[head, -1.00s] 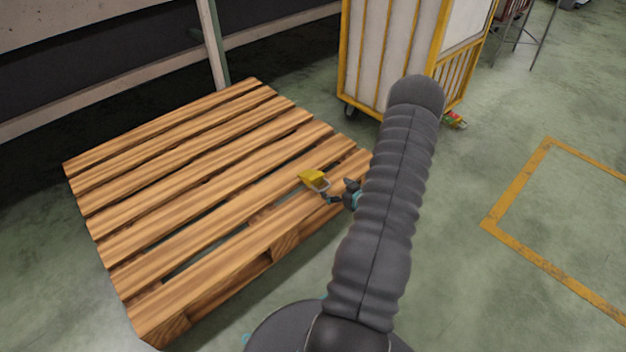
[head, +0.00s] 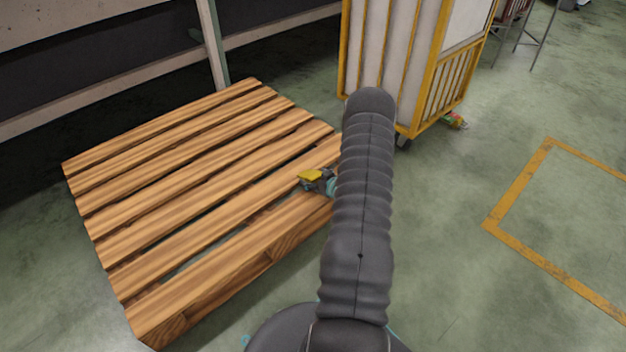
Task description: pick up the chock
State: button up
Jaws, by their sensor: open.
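The chock (head: 311,176) is a small yellow wedge on the wooden pallet (head: 190,190), near its right side. My gripper (head: 318,182) is at the chock's right side, with its dark fingers close against it in the picture. The jaws are open. Whether the fingers straddle the chock or only touch its edge is too small to tell. My dark arm hides the right corner of the pallet and part of my wrist.
A yellow-framed cage cart (head: 420,70) on wheels stands behind my arm. A small red and green item (head: 454,120) lies on the floor beside it. A beam and post (head: 213,45) run behind the pallet. The floor to the right, with yellow line markings (head: 515,190), is clear.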

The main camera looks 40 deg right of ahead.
jog(key=shift+w+f, duration=0.15)
jog(key=shift+w, duration=0.25)
jog(key=c, duration=1.5)
